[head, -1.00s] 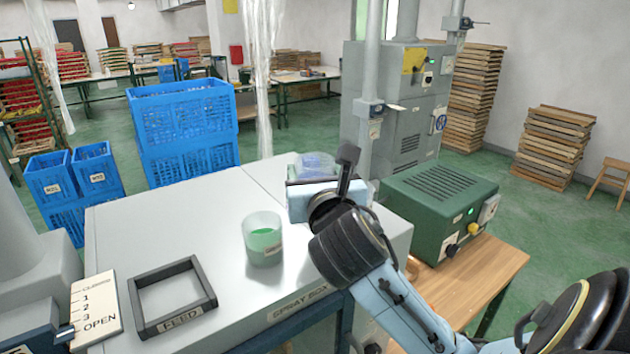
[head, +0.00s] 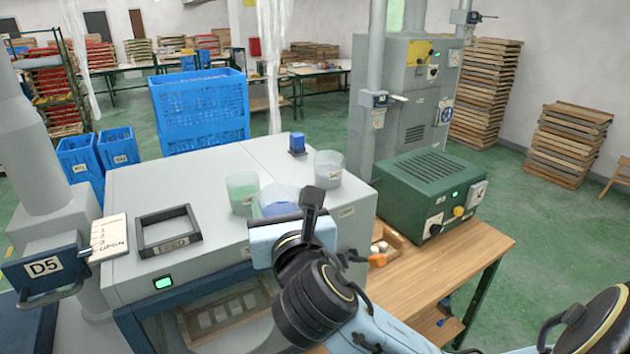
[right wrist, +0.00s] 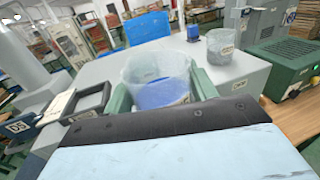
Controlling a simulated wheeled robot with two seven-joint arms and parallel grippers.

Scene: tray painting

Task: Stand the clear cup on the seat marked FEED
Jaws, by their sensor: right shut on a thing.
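The clear cup, pale grey and see-through with a label (head: 329,169), stands at the back right of the grey spray box top; the right wrist view also shows it (right wrist: 220,46). My right gripper (head: 284,212) is in front of it and to its left, shut on a cup with blue contents (right wrist: 158,82). I cannot tell whether the blue cup touches the box top. The FEED seat, a dark square frame (head: 168,249), lies empty at the box's front left. It also shows in the right wrist view (right wrist: 87,101). My left gripper is out of view.
A cup with green contents (head: 242,192) stands beside the held cup, to its left. A blue lamp-like piece (head: 297,144) is at the box's back edge. A green machine (head: 415,185) is to the right. The box's back left is clear.

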